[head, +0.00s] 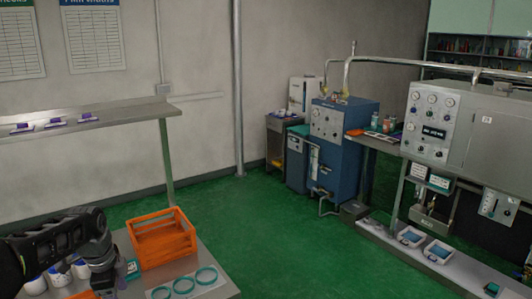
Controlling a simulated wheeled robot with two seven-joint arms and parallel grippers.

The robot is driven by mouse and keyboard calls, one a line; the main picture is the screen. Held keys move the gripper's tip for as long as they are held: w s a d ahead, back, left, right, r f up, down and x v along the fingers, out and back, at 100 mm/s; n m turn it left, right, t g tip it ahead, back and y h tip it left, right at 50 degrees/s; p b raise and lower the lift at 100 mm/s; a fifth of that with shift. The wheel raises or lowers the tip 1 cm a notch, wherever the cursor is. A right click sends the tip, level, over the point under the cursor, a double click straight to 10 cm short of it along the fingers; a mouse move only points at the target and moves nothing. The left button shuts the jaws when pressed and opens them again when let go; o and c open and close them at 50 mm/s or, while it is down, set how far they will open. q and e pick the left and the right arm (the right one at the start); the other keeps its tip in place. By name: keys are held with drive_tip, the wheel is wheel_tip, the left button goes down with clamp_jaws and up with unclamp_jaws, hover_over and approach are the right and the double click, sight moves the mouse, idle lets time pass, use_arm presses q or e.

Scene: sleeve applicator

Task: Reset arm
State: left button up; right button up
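My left arm comes in from the lower left, dark and grey, over the near table (215,284). Its gripper (106,284) points down near the bottom edge of the view, left of the orange crate (165,246). The fingertips are not clear, so I cannot tell whether it is open or shut or holds anything. My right arm and gripper are not in view.
White containers with blue contents (58,277) stand beside my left arm. Teal rings (184,286) lie on a white sheet right of it. A shelf (90,118) with small purple-and-white items is behind. Blue machine (340,135) and control panel (430,125) stand beyond open green floor (270,225).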

use_arm(q)
drive_tip(key=w+d+f+n+t+h, duration=0.1)
drive_tip(key=w+d+f+n+t, duration=0.1)
drive_tip(key=w+d+f+n, duration=0.35)
drive_tip(key=s+d+f+n+t+h+b, duration=0.1)
drive_tip(key=s+d+f+n, duration=0.3)
drive_tip(key=d+f, duration=0.5)
drive_tip(key=s+d+f+n+h+b, duration=0.1)
drive_tip(key=s+d+f+n, duration=0.3)
drive_tip(key=d+f, duration=0.55)
drive_tip(key=s+d+f+g, duration=0.1)
drive_tip(key=s+d+f, duration=0.2)
drive_tip(key=s, duration=0.4)
drive_tip(key=s+d+f+n+g+b, duration=0.1)
drive_tip(key=s+d+f, duration=0.3)
drive_tip(key=s+f, duration=0.2)
drive_tip(key=s+d+f+g+h+b, duration=0.1)
drive_tip(key=s+d+f+g, duration=0.1)
drive_tip(key=s, duration=0.8)
wheel_tip(320, 180, down, 3)
drive_tip(key=shift+s+d+r+n, duration=0.1)
drive_tip(key=shift+s+d+n, duration=0.2)
drive_tip(key=shift+d, duration=0.55)
